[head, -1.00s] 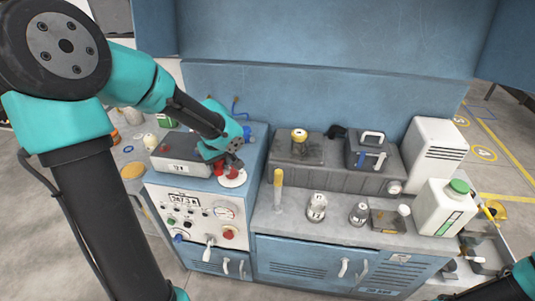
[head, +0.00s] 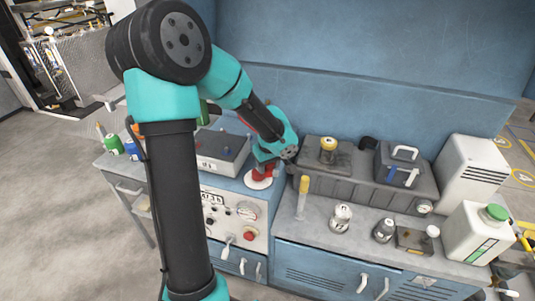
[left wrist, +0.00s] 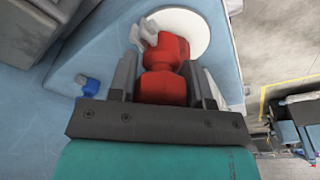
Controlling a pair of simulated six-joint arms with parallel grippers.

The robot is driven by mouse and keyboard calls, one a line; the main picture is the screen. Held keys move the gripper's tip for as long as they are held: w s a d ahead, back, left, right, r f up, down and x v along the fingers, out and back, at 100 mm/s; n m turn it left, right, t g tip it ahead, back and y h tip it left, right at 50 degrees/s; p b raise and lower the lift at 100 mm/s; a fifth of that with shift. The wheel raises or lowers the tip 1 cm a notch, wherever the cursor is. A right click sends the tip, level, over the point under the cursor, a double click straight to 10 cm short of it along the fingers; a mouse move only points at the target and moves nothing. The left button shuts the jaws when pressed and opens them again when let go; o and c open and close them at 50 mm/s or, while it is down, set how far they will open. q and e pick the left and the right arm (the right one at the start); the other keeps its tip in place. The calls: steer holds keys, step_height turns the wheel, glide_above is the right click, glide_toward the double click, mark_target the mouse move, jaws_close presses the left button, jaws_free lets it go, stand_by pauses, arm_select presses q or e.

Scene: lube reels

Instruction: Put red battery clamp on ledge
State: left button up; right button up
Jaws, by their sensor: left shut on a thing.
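The red battery clamp (head: 262,173) is at the white round disc (head: 257,182) on top of the control box. My left gripper (head: 266,162) is shut on it from above. In the left wrist view the red clamp (left wrist: 163,85) sits between the two grey fingers, with the white disc (left wrist: 205,30) just beyond it. I cannot tell whether the clamp touches the disc. The raised dark grey ledge (head: 375,192) runs along the back of the bench, right of the gripper. My right gripper is not in view.
A yellow-capped can (head: 328,150) and a dark toolbox (head: 400,168) stand on the ledge. A yellow-topped tube (head: 302,195), small bottles and a white jug (head: 475,232) stand on the lower bench. A grey box (head: 220,150) lies left of my gripper.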

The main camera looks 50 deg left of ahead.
arm_select(q)
steer(key=w+a, duration=0.5)
steer(key=w+a+f, duration=0.1)
steer(key=w+a, duration=0.1)
steer(key=a, duration=0.1)
steer(key=shift+w+a, duration=0.2)
steer(key=shift+a, duration=0.05)
steer(key=shift+w+a, duration=0.1)
steer(key=shift+a, duration=0.05)
steer(key=shift+w+a+f, duration=0.2)
steer(key=shift+f, duration=1.6)
steer(key=shift+f, duration=0.15)
steer(key=o, duration=0.9)
steer(key=shift+o, duration=0.2)
